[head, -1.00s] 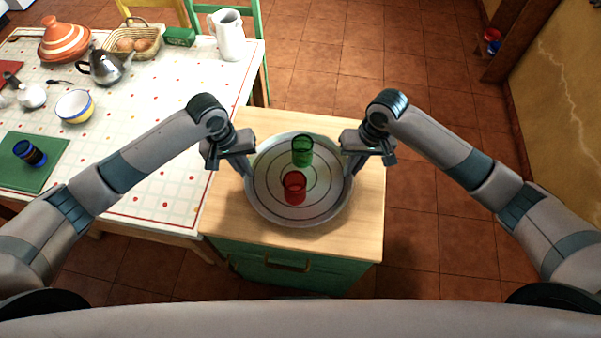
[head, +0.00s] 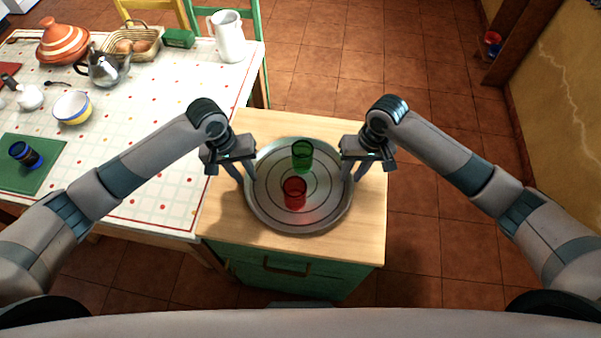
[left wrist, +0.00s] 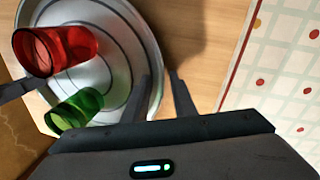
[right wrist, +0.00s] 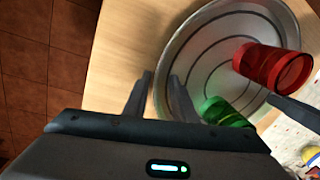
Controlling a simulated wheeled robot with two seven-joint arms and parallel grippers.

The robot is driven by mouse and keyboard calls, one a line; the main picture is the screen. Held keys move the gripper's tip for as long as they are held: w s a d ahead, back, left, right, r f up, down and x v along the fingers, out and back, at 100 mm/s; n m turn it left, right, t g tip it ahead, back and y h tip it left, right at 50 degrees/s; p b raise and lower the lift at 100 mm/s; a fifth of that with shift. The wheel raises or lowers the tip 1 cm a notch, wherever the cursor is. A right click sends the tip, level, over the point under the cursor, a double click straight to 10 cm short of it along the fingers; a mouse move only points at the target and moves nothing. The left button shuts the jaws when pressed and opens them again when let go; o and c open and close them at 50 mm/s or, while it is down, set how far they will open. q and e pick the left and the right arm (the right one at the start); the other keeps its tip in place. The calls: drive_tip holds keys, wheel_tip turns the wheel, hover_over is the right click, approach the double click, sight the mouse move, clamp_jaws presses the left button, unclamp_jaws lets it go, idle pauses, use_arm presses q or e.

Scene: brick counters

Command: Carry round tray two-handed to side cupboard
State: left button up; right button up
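The round grey metal tray (head: 270,216) lies flat on the wooden top of the green side cupboard (head: 225,222). A green cup (head: 302,155) and a red cup (head: 294,193) stand upright on it. My left gripper (head: 244,174) is at the tray's left rim and my right gripper (head: 352,172) at its right rim. In the left wrist view, the fingers (left wrist: 164,82) are parted, one on each side of the tray rim. In the right wrist view, the fingers (right wrist: 160,84) are likewise parted around the rim. Neither appears to clamp it.
A table with a spotted cloth (head: 150,150) stands left of the cupboard. It holds a tagine (head: 63,42), a teapot (head: 103,68), a bowl (head: 73,108), a white jug (head: 228,38) and a green board (head: 45,165) with a dark blue cup (head: 25,154). Tiled floor is clear to the right.

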use_arm(q)
wheel_tip(320, 180, up, 12)
drive_tip(key=a, duration=0.2)
drive_tip(key=shift+f, duration=0.25)
drive_tip(key=shift+s, duration=0.1)
use_arm(e)
wheel_tip(320, 180, up, 12)
drive_tip(key=d, duration=0.2)
idle(0.7)
drive_tip(key=shift+f, duration=0.15)
idle(0.4)
